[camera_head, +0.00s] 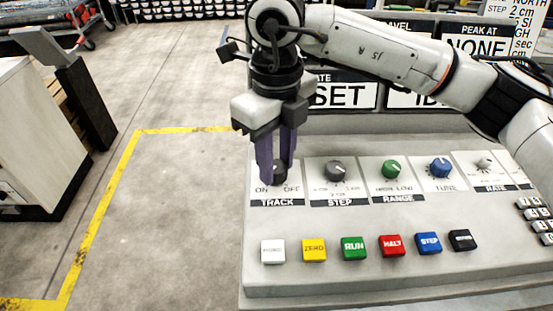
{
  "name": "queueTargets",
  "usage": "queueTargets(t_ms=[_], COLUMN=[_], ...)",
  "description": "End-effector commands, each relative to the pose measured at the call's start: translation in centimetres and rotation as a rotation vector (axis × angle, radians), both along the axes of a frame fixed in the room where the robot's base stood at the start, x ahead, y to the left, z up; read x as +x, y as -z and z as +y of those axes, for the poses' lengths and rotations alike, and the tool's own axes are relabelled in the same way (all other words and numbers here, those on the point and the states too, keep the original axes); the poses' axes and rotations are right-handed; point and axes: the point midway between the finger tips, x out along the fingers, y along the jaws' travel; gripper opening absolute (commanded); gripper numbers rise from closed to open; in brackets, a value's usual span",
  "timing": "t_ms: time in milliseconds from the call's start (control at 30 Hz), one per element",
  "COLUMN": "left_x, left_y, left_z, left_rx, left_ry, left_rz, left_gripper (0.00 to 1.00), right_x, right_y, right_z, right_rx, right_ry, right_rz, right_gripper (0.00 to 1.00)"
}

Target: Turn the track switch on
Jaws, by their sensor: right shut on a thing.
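The track switch (280,172) is a dark knob at the left end of the panel's knob row. Its plate (292,189) reads ON at left and OFF at right, with TRACK below. My right gripper (275,172) points down over it, its purple fingers closed around the knob. The fingers hide much of the knob, so I cannot tell which way it points. My left gripper is not in view.
Right of the switch are the STEP (337,171), RANGE (392,168), TUNE (440,167) and RATE (484,163) knobs. Several coloured buttons, including a green RUN button (354,248), line the front. Display signs (345,95) stand behind. Open floor (170,220) lies left.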

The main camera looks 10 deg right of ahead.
Motion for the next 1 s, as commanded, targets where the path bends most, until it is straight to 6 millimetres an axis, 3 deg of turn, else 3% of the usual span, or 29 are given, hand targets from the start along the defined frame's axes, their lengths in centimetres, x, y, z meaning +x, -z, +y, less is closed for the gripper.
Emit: queueTargets(t_ms=[200, 233, 333, 700, 1000], left_x=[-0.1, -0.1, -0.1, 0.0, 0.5], left_y=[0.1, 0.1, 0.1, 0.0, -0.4], left_z=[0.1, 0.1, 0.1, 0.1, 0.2], left_rx=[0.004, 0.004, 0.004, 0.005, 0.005], left_ry=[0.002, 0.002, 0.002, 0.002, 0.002], left_rz=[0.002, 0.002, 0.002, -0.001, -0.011], left_gripper=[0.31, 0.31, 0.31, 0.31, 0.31], right_x=[0.1, 0.1, 0.1, 0.1, 0.1], right_y=[-0.1, -0.1, -0.1, -0.5, -5.8], right_z=[0.0, 0.0, 0.0, 0.0, 0.1], right_rx=[0.002, 0.002, 0.002, 0.001, 0.002], right_ry=[0.004, 0.004, 0.003, 0.001, 0.001], right_rz=[-0.003, -0.003, -0.003, -0.003, -0.006], right_gripper=[0.08, 0.32, 0.49, 0.49, 0.49])
